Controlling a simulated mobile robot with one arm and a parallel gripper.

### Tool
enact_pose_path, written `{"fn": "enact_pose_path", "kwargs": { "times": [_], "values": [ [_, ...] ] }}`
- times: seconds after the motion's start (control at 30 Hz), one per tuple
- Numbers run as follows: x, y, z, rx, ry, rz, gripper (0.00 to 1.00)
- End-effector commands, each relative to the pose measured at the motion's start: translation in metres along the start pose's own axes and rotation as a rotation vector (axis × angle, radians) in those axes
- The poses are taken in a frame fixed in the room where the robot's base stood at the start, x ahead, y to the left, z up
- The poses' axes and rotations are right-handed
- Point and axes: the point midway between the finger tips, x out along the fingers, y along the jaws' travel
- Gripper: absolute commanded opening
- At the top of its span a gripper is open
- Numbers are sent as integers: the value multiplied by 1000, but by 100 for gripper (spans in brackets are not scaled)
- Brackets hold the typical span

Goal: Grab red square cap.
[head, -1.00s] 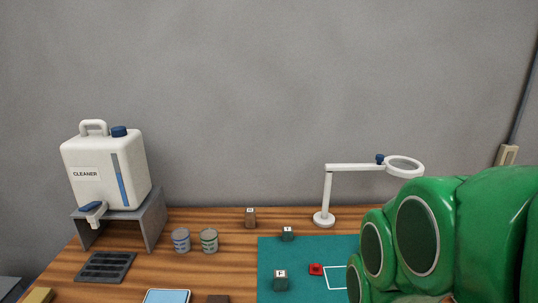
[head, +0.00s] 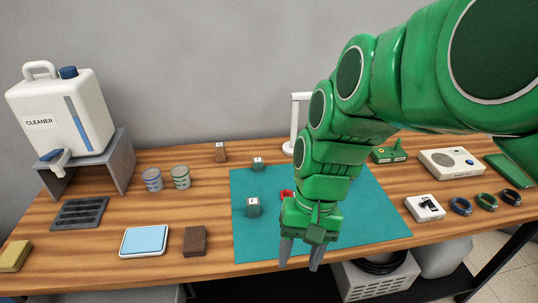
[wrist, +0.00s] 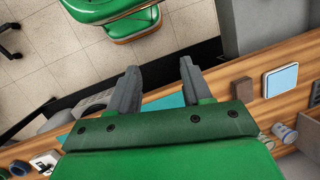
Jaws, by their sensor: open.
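The red square cap (head: 286,194) lies on the teal mat (head: 262,238) in the head view, mostly hidden behind my arm. My gripper (head: 299,268) hangs over the front edge of the mat and table, nearer to the camera than the cap. Its two grey fingers are apart with nothing between them. In the wrist view my gripper (wrist: 160,80) is also open, with floor and the table's edge beyond the fingers. The cap does not show in the wrist view.
A white lamp (head: 293,125) stands behind my arm. A blue pad (head: 145,241) and brown block (head: 195,241) lie left of the mat. A white switch box (head: 425,207) and several rings stand right.

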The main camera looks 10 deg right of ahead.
Motion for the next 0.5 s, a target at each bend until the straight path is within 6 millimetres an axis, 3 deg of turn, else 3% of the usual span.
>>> {"fn": "enact_pose_path", "kwargs": {
  "times": [0.5],
  "values": [
    [-11, -41, -88, 218, -133, -244, 49]
  ]
}}
